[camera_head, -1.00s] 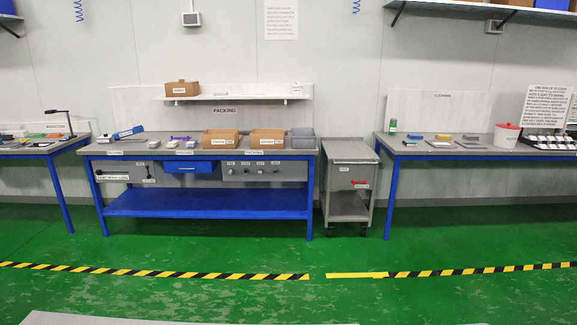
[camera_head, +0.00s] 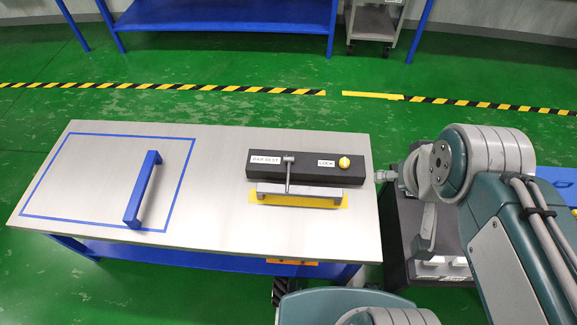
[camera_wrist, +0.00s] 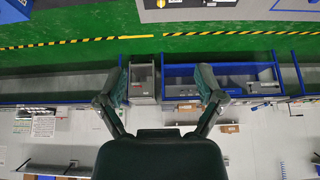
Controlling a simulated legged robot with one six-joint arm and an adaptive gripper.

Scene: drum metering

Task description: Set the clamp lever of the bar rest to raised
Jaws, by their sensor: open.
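The bar rest (camera_head: 330,176) is a dark block on the grey bench, with a "BAR REST" label and a "LOCK" label beside a yellow knob (camera_head: 344,162). Its grey clamp lever (camera_head: 288,176) runs from a pivot on the block's top toward the silver bar (camera_head: 315,201) in front. I cannot tell from this view how far it is tilted. The bar lies along a yellow base. My gripper (camera_wrist: 160,78) is open and empty in the wrist view, pointing away over the floor. In the head view my arm is right of the bench, clear of the lever.
A blue handle (camera_head: 143,189) stands within a blue outline at the bench's (camera_head: 215,235) left. A dark unit (camera_head: 435,272) is under my arm at right. Green floor, a striped line (camera_head: 200,88) and a blue workbench (camera_head: 225,15) lie beyond.

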